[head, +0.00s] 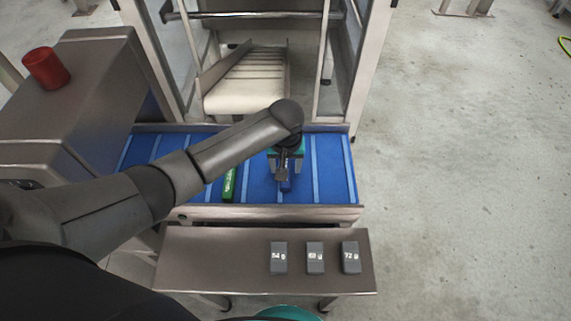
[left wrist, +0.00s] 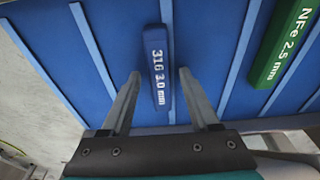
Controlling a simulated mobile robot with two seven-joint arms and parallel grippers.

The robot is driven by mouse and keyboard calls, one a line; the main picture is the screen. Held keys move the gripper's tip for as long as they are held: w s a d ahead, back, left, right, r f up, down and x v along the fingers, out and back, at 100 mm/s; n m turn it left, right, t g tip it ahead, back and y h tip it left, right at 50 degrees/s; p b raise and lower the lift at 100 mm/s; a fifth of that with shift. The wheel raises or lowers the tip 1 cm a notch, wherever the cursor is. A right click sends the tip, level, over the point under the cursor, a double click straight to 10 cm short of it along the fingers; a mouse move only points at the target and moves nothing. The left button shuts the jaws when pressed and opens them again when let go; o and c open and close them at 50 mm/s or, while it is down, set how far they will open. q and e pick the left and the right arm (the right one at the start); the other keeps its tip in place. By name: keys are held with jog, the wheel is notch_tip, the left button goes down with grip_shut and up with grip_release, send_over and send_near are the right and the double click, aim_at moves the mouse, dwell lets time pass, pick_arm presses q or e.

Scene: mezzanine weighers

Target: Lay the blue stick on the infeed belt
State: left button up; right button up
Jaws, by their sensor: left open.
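My left gripper (left wrist: 159,75) is open, with one finger on each side of the stick's near part. Gaps show between the fingers and the stick. My right gripper is not in view.
A green stick (head: 229,184) marked "NFe 2.5 mm" lies on the belt to the left in the head view. A steel shelf (head: 215,262) in front holds grey weights (head: 315,258). A steel cabinet (head: 90,95) with a red beacon (head: 46,68) stands left. A framed chute (head: 245,85) is behind.

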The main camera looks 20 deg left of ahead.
pick_arm(q)
jog(key=shift+r, duration=0.1)
notch_tip(320, 180, up, 12)
jog(key=s+p, duration=0.1)
jog(key=p, duration=0.3)
jog(key=shift+s+d, duration=0.25)
jog(key=shift+s, duration=0.1)
